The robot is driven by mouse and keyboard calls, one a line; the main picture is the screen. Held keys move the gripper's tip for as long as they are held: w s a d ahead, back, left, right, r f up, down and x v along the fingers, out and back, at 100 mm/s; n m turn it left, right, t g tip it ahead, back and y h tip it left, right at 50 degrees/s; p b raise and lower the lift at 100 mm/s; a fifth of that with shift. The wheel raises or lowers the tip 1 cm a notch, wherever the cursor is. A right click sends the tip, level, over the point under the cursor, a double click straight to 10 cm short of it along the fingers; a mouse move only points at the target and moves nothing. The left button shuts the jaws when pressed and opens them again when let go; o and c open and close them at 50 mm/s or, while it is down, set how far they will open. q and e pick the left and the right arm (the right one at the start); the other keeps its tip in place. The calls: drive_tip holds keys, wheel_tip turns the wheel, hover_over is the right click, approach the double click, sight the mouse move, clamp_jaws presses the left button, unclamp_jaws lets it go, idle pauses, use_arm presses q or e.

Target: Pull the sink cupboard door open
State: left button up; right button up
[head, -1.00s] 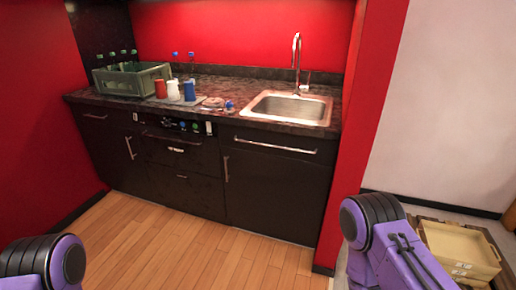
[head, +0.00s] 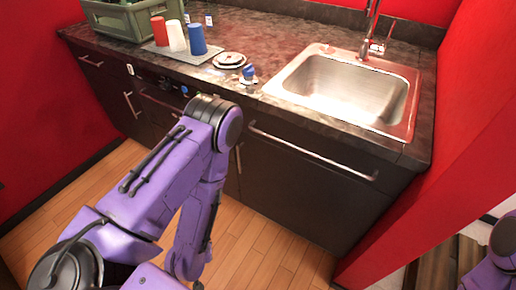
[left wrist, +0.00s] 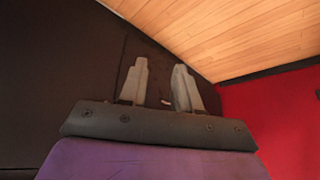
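The sink cupboard door (head: 305,195) is a dark panel below the sink and looks shut. A vertical metal handle (head: 238,158) shows at its left edge, partly behind my left arm. A long horizontal metal bar (head: 310,152) runs along the top of the cupboard front. My left gripper (left wrist: 160,66) shows in the left wrist view with its two fingers apart and nothing gripped between them. A dark panel (left wrist: 60,75) fills the view behind the fingers; I cannot tell which front it is. In the head view the left gripper is not visible. My right gripper is not in view.
The sink (head: 345,85) and tap (head: 372,30) are in the dark counter. A green crate (head: 128,18), cups (head: 177,36) and a small dish (head: 229,60) stand on it. A red wall (head: 460,130) closes the right side. The wooden floor (head: 270,250) before the cupboard is clear.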

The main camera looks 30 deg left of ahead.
use_arm(q)
drive_tip(key=w+a+f+m+t+b, duration=0.1)
drive_tip(key=w+a+f+t+b, duration=0.2)
drive_tip(key=w, duration=0.4)
wheel_tip(320, 180, up, 7)
drive_tip(key=m+t+h+b, duration=0.1)
drive_tip(key=m+t+b, duration=0.3)
drive_tip(key=t+b, duration=0.75)
hover_over(240, 169)
drive_tip(key=b, duration=0.2)
drive_tip(key=shift+w+a+g, duration=0.2)
drive_tip(key=shift+w+g, duration=0.1)
drive_tip(key=shift+g, duration=0.35)
clamp_jaws()
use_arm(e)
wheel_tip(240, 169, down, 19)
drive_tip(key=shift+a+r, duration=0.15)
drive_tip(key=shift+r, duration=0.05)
